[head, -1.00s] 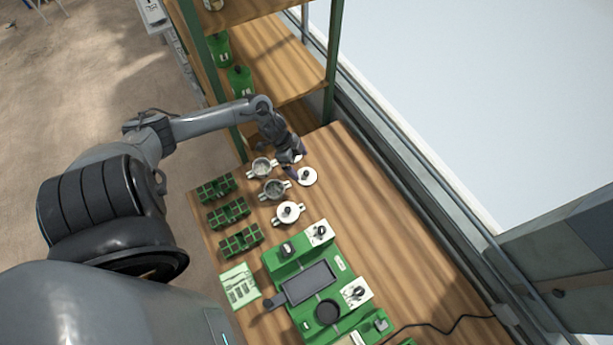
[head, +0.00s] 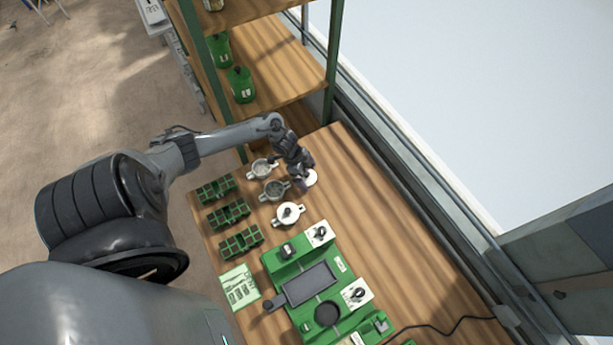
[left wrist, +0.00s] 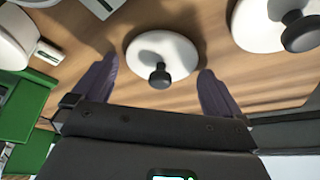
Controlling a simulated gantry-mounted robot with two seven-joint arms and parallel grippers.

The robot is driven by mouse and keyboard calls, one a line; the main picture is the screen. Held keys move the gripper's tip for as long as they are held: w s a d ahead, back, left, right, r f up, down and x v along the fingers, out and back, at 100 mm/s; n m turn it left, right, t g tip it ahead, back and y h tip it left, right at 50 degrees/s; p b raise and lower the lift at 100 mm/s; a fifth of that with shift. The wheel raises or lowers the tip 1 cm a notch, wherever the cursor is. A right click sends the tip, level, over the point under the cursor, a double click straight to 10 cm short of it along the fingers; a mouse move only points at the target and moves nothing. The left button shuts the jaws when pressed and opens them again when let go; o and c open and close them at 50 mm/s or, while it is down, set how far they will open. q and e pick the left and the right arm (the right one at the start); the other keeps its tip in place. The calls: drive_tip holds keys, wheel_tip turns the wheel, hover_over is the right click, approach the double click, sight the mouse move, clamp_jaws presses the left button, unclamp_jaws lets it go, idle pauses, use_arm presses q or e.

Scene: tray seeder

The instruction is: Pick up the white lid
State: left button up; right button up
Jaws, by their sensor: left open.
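A white round lid with a black knob (left wrist: 163,45) lies on the wooden table. In the left wrist view it sits between my two open fingers, with its knob toward the palm side. In the head view this lid (head: 312,179) shows partly, with my left gripper (head: 302,181) covering its left side. My left gripper (left wrist: 157,68) is open and empty, with dark fingers either side of the lid. I cannot tell its exact height above the table. A second white lid with a black knob (left wrist: 258,28) lies at the upper right of the wrist view. My right gripper is out of view.
Two open pots (head: 262,169) (head: 275,189) and a lidded pot (head: 288,214) stand left of and below the gripper. Green seed trays (head: 228,213) line the left edge. A green seeder station (head: 290,268) is nearer. A shelf (head: 285,95) rises behind. Table to the right is clear.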

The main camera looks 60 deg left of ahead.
use_arm(q)
drive_tip(key=c, duration=0.9)
drive_tip(key=shift+r, duration=0.1)
